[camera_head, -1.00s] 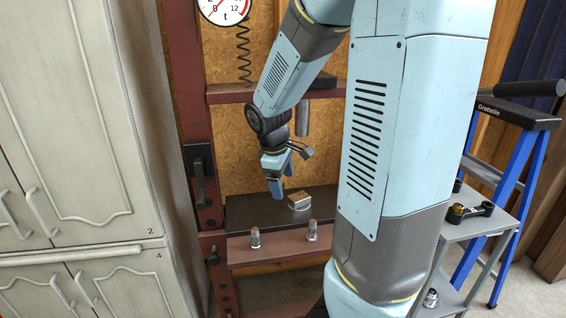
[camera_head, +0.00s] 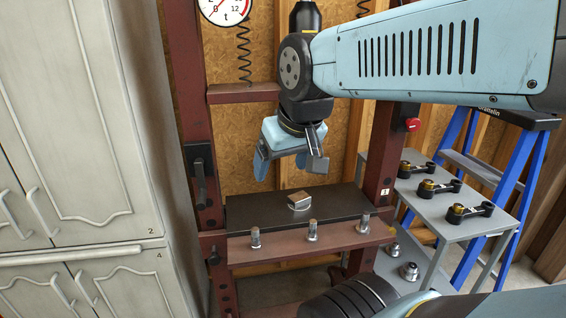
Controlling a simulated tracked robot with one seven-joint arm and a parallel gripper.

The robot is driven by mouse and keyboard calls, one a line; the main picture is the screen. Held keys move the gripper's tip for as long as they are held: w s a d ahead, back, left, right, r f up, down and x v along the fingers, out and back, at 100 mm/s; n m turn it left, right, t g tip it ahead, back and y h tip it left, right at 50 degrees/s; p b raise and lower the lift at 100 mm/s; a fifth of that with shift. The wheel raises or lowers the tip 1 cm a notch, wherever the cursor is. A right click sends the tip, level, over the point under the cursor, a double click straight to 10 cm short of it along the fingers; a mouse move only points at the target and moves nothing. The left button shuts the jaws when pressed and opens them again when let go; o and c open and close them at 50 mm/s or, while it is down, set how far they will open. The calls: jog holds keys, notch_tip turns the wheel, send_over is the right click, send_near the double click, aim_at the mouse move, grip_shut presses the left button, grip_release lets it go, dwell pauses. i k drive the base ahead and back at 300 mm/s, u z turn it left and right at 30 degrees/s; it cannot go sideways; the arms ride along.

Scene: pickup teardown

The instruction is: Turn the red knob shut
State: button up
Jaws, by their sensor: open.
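A small red knob (camera_head: 413,125) sits on the right post of the dark red press frame, at the right edge of the post. My gripper (camera_head: 288,172) hangs in front of the press, left of the knob and lower than it. Its jaws point down, stand apart and hold nothing. It is above the black press plate (camera_head: 265,208) and the small metal block (camera_head: 299,200) on it. My arm crosses the upper right of the view, just above the knob. Whether the knob is turned shut cannot be told.
The press frame's left post (camera_head: 190,95) stands beside a pale cabinet (camera_head: 75,120). Several upright metal pins (camera_head: 312,230) stand along the front beam. A grey shelf cart (camera_head: 440,215) with black-and-brass parts is at right, before a blue ladder (camera_head: 520,190). A dial gauge (camera_head: 226,8) hangs above.

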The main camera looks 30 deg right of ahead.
aim_at(413, 125)
jog(key=u, duration=1.95)
jog(key=i, duration=0.1)
jog(key=z, duration=3.4)
